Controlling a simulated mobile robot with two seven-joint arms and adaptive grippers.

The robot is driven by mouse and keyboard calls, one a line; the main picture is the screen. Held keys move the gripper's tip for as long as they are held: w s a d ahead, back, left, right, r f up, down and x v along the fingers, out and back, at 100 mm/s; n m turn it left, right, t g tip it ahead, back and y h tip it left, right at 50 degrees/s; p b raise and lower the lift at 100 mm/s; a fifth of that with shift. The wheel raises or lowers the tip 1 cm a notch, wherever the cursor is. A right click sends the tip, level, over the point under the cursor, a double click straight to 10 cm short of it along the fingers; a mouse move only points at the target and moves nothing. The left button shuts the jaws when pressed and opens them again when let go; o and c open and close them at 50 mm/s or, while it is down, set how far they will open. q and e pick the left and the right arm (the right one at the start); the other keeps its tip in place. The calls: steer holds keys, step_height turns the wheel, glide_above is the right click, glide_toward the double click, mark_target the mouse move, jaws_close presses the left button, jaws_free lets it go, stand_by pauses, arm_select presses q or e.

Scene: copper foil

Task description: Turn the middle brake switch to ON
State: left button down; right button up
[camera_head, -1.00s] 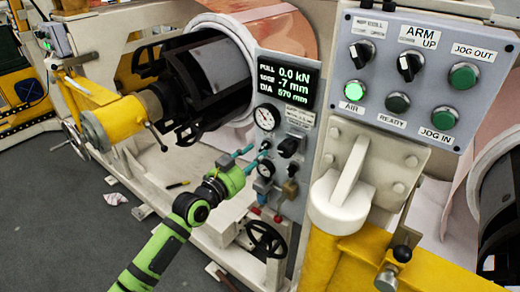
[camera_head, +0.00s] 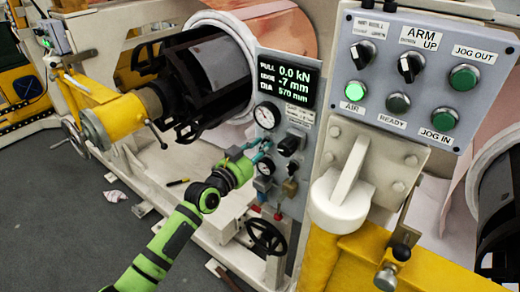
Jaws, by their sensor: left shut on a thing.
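The middle control panel (camera_head: 277,205) is a narrow grey plate on the machine front, below a black display (camera_head: 288,81). It carries a round upper gauge (camera_head: 267,115), a lower gauge (camera_head: 265,168) and a black knob (camera_head: 289,144). My left gripper (camera_head: 262,154) reaches the panel's left part, between the two gauges and left of the black knob. Its teal fingers are shut on a small panel control that they hide. I cannot read which switch this is or its ON marking. My right gripper is not in view.
A grey switch box (camera_head: 420,70) with selectors and green buttons stands at the upper right. A black handwheel (camera_head: 266,236) sits below the panel. A yellow and black roll shaft (camera_head: 130,110) juts out at the left.

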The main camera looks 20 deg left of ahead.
arm_select(q)
steer(key=shift+s+d+f+n, duration=0.1)
steer(key=shift+d+f+n, duration=0.05)
steer(key=shift+f+n, duration=0.15)
steer(key=shift+r+n+p, duration=0.15)
steer(key=shift+n+p, duration=0.5)
steer(key=shift+n, duration=4.85)
steer(key=c, duration=1.2)
jaws_free()
steer(key=shift+d+r, duration=0.1)
steer(key=shift+r, duration=0.15)
